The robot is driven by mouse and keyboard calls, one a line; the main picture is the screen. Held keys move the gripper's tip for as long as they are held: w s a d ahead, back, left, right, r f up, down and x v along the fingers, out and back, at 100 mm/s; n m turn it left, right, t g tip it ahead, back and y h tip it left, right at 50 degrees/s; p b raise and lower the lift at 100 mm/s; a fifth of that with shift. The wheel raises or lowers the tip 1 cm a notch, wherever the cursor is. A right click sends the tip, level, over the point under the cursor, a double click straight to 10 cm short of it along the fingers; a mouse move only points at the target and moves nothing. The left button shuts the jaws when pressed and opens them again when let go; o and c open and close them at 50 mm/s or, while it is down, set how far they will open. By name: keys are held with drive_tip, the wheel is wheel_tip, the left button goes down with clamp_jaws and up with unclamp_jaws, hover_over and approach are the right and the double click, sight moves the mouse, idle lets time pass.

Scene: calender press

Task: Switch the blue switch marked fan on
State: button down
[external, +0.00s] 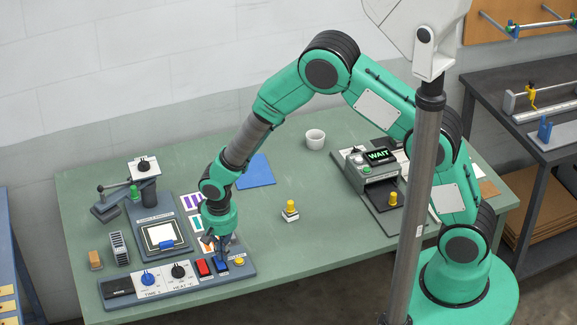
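The blue switch (223,266) sits on the grey control panel (242,277) at the table's front left, between a red switch (203,268) and a yellow button (239,261). No fan marking is legible on it. My gripper (220,254) points down right at the blue switch, and its tips overlap the switch's back edge in the picture. I cannot tell whether they touch it. The fingers are too small and dark to show whether they are open or shut. They partly hide the switch, and its on or off position is unclear.
The panel also has a blue time knob (148,278) and a black heat knob (178,270). A press (148,190) stands behind it. A yellow-topped stamp (290,210) and a white cup (315,139) are farther right. The table's front middle is clear.

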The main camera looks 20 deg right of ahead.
wheel_tip(320, 180, up, 14)
drive_tip(key=s+p, duration=0.1)
drive_tip(key=shift+f, duration=0.2)
idle(0.3)
drive_tip(key=shift+s, duration=0.1)
drive_tip(key=shift+s+a+f+b, duration=0.1)
drive_tip(key=shift+s+b, duration=0.05)
drive_tip(key=shift+b, duration=1.05)
drive_tip(key=t+b, duration=0.1)
drive_tip(key=b, duration=0.1)
drive_tip(key=shift+s+b, duration=0.15)
drive_tip(key=shift+b, duration=0.2)
drive_tip(key=shift+s+r+t+b, duration=0.1)
drive_tip(key=shift+r+t+b, duration=0.25)
drive_tip(key=shift+b, duration=0.2)
drive_tip(key=b, duration=0.2)
approach(224, 264)
drive_tip(key=w+f, duration=0.2)
drive_tip(key=f, duration=0.1)
drive_tip(key=w+f, duration=0.3)
drive_tip(key=shift+w+p, duration=0.1)
drive_tip(key=shift+p, duration=0.7)
